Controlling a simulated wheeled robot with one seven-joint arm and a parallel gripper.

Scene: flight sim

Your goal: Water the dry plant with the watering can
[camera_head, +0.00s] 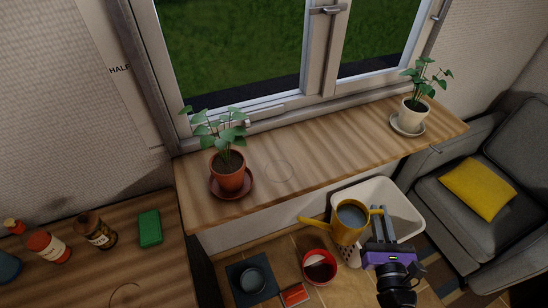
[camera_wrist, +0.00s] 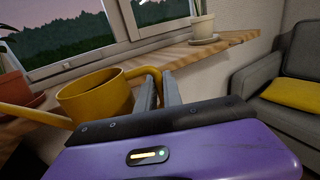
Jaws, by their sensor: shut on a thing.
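My gripper (camera_head: 378,214) is shut on the handle of the yellow watering can (camera_head: 345,237). It holds the can in front of the windowsill, with the spout pointing left. The can looks about upright in the head view, with a grey-blue surface inside. In the wrist view the can (camera_wrist: 98,98) is left of my gripper's fingers (camera_wrist: 160,84). A plant in a terracotta pot (camera_head: 229,176) stands on a saucer at the sill's left. A plant in a white pot (camera_head: 413,112) stands at the right end. Both have green leaves; I cannot tell which is dry.
The wooden sill (camera_head: 330,148) is clear between the pots. A white bin (camera_head: 400,212), a red pot (camera_head: 319,266) and a dark tray (camera_head: 251,279) are below. A table with bottles and a green sponge (camera_head: 150,228) is at left, a grey sofa (camera_head: 520,170) at right.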

